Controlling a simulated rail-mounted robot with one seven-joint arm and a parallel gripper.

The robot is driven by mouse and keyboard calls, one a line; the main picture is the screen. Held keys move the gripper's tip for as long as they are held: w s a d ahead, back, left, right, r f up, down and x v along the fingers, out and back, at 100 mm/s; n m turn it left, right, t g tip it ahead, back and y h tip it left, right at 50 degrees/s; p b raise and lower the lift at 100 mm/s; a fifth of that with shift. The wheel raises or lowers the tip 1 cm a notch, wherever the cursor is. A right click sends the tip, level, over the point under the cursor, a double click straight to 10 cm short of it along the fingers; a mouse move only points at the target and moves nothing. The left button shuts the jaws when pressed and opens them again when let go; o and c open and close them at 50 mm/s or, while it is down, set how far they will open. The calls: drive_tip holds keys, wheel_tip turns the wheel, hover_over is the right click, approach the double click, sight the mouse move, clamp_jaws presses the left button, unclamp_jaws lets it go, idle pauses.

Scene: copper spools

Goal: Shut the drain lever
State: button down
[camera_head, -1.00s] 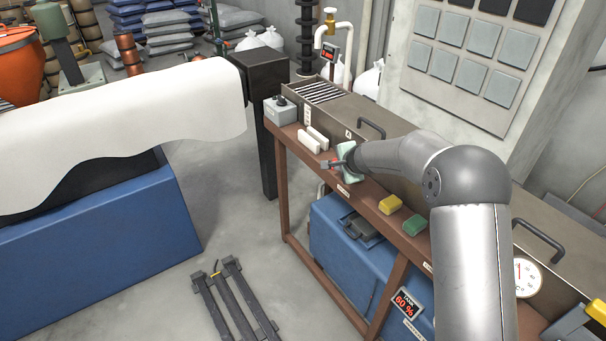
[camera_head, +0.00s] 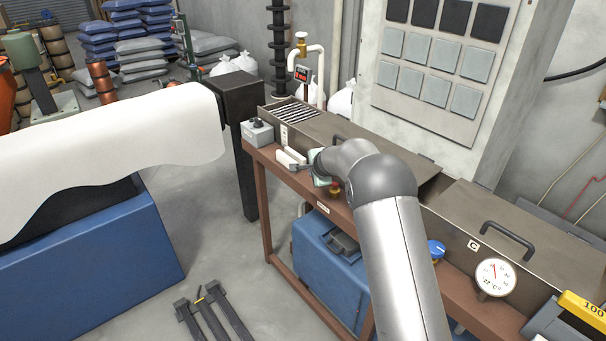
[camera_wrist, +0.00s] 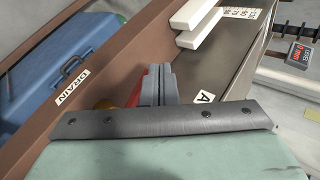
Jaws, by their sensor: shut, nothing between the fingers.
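The red drain lever (camera_head: 335,184) with a brass-yellow part sits at the front of the brown bench, just right of a DRAIN label (camera_head: 323,208). In the wrist view, the red piece (camera_wrist: 134,86) shows directly left of my fingers, partly hidden by my gripper's dark edge. The DRAIN label (camera_wrist: 73,92) is on the brown rail farther left. My gripper (camera_head: 297,167) is shut and empty; its fingers (camera_wrist: 158,82) are together beside the red piece. I cannot tell whether they touch it, nor the lever's exact angle.
White blocks (camera_head: 286,159) lie on the bench left of my gripper. A metal trough (camera_head: 290,112) stands behind. A blue container (camera_head: 322,262) is under the bench. A blue knob (camera_head: 436,249) and a dial gauge (camera_head: 495,277) are farther right.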

drive_tip(key=shift+w+d, duration=0.1)
drive_tip(key=shift+w, duration=0.5)
idle(0.3)
idle(1.2)
drive_tip(key=s+a+r+b, duration=0.1)
drive_tip(key=s+a+r, duration=0.1)
drive_tip(key=s, duration=0.3)
drive_tip(key=s+a+r+b, duration=0.1)
drive_tip(key=s+a+r, duration=0.1)
drive_tip(key=s+r, duration=0.2)
drive_tip(key=shift+s+a+r, duration=0.4)
drive_tip(key=shift+s, duration=0.25)
